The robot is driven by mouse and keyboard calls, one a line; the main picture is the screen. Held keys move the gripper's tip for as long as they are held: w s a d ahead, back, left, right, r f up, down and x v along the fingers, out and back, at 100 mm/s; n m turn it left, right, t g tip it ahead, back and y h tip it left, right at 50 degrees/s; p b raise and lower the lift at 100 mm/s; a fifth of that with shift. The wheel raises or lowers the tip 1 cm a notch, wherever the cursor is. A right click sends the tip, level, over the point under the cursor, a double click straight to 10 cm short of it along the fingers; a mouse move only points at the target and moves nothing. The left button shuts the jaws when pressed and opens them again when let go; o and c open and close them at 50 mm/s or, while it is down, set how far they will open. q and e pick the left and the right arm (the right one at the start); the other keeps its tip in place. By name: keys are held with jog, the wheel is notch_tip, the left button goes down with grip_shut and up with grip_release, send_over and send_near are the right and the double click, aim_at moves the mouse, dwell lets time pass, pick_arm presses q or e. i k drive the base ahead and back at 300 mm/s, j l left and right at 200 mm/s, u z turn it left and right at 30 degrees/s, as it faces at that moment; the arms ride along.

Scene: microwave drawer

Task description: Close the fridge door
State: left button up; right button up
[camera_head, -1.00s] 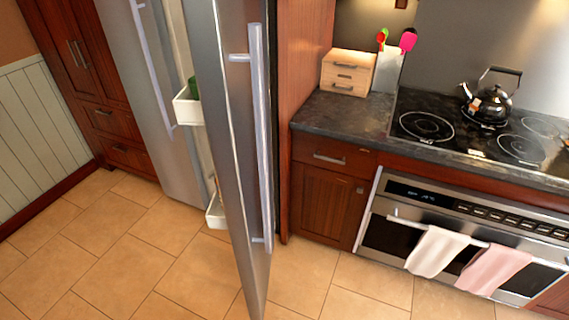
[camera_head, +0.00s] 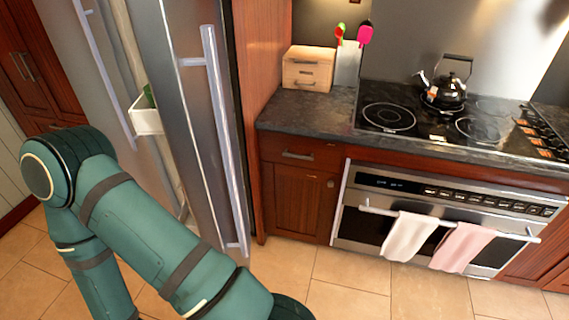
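The fridge stands at the left with a steel door (camera_head: 187,95) swung part way open toward me. This door has a long vertical handle (camera_head: 226,140) on its outer face. A white door shelf (camera_head: 147,121) with something green in it shows in the gap to the left of the door. The other fridge door (camera_head: 85,70), with its own handle, is further left. My green left arm crosses the lower left in front of the fridge and hides the lower part of the open door. Neither gripper is in view.
A counter (camera_head: 305,112) with a small wooden drawer box (camera_head: 308,68) stands right of the fridge. Beyond it are a stove top with a kettle (camera_head: 445,90) and an oven (camera_head: 450,205) with two towels. Tiled floor (camera_head: 350,285) is clear in front.

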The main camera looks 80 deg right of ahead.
aim_at(181, 47)
jog(key=z, duration=0.4)
jog(key=l+z, duration=0.1)
jog(key=z, duration=0.3)
jog(key=i+z, duration=0.1)
jog(key=z, duration=0.3)
jog(key=l+z, duration=0.1)
jog(key=z, duration=0.3)
jog(key=i+z, duration=0.15)
jog(key=z, duration=0.15)
jog(key=i+z, duration=0.3)
jog(key=k+j+u, duration=0.15)
jog(key=k+j, duration=0.15)
